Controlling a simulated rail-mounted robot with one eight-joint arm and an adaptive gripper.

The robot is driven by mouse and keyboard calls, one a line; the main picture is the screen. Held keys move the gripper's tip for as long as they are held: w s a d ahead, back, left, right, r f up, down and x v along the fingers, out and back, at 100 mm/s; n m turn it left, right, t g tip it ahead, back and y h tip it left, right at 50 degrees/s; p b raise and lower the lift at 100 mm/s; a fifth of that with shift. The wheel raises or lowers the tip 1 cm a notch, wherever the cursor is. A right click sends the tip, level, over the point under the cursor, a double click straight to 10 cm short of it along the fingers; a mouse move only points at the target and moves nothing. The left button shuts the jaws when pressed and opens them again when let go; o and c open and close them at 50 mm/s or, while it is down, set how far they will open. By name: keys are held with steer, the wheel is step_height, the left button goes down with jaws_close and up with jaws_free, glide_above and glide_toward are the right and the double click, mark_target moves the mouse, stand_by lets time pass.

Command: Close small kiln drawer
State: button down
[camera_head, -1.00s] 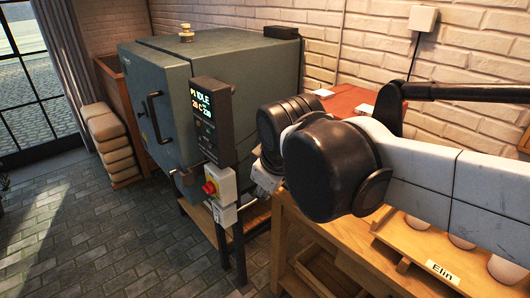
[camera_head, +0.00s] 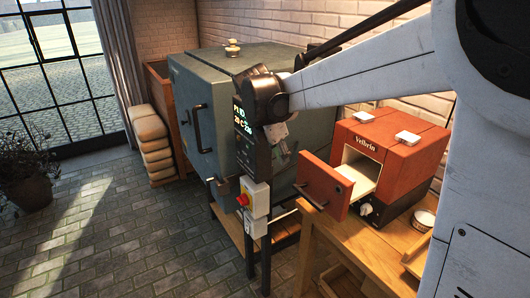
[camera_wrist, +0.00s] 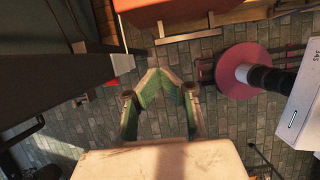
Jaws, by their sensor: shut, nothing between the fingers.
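The small red kiln (camera_head: 395,150), lettered Velbrin, stands on a wooden table in the head view. Its drawer (camera_head: 325,184) is pulled out to the left, with a red front, a dark handle bar and a pale inside. My gripper (camera_head: 285,158) is partly seen above and behind the drawer, apart from it, near the large kiln's control panel. In the wrist view my gripper (camera_wrist: 158,75) has its green-padded fingertips together, with nothing between them. An orange-red surface (camera_wrist: 165,12) at the top of that view looks like part of the small kiln or its drawer.
The large grey-green kiln (camera_head: 215,110) stands behind and left of my gripper. Its control panel (camera_head: 250,128) and red emergency button (camera_head: 243,199) are close to the drawer. A small white cup (camera_head: 423,219) is on the table.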

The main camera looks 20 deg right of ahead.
mark_target(301, 174)
steer(key=x, duration=0.9)
steer(key=shift+w+p, duration=0.2)
steer(key=shift+p, duration=0.2)
steer(key=d, duration=0.2)
steer(key=d+f, duration=0.1)
steer(key=shift+w+p, duration=0.4)
steer(key=shift+w+d, duration=0.2)
steer(key=shift+d, duration=0.45)
